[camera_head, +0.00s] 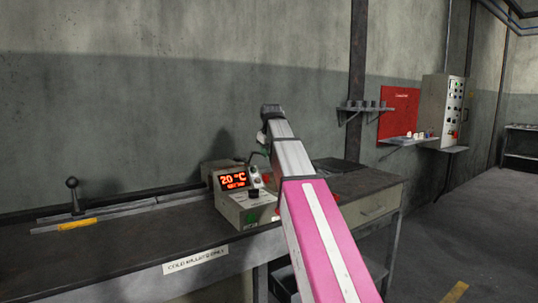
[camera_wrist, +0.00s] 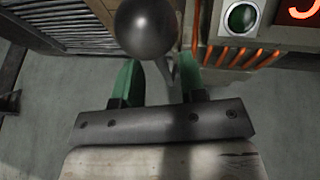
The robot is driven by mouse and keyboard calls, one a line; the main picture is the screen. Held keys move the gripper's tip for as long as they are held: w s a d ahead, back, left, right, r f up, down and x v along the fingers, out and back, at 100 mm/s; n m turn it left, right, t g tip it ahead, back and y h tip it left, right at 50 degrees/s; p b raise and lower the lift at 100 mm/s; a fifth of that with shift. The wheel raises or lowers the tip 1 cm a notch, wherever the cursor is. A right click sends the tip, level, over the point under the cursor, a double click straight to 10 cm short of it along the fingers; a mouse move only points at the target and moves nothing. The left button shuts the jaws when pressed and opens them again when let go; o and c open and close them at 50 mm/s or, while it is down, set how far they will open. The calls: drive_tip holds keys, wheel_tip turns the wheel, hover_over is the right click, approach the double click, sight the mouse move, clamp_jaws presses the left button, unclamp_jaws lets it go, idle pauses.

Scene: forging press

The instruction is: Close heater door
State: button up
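The heater (camera_head: 240,210) is a pale box on the workbench with a red display reading 20 °C. Part of it shows in the wrist view (camera_wrist: 285,38), with a green button, the display's edge and orange-red bars. My pink and white arm covers its right side, so the door cannot be made out in the head view. In the wrist view a dark ball knob (camera_wrist: 147,28) on a thin rod stands at the top, in front of the fingers. My gripper (camera_wrist: 158,72) has its two green fingers apart, one on each side below the knob. I cannot tell whether they touch the rod.
The workbench (camera_head: 140,250) runs along the wall, with a ball-topped lever (camera_head: 73,190) at its left. A red panel (camera_head: 398,110) and a control box (camera_head: 445,105) hang on the wall at the right. The floor at right is clear.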

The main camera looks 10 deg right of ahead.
drive_tip(key=shift+w+f, duration=0.25)
drive_tip(key=shift+f, duration=0.35)
drive_tip(key=shift+c, duration=0.3)
clamp_jaws()
drive_tip(key=shift+s+d+f+t+y, duration=0.15)
drive_tip(key=shift+f+t, duration=0.1)
drive_tip(key=shift+f, duration=0.3)
drive_tip(key=shift+s+f+t+y, duration=0.1)
drive_tip(key=shift+s+f+t, duration=0.1)
drive_tip(key=shift+f, duration=0.35)
drive_tip(key=shift+s+d+f+t+y, duration=0.15)
drive_tip(key=shift+f+t, duration=0.1)
drive_tip(key=shift+f, duration=0.3)
drive_tip(key=shift+a, duration=0.1)
drive_tip(key=shift+o, duration=0.3)
unclamp_jaws()
drive_tip(key=shift+r, duration=0.1)
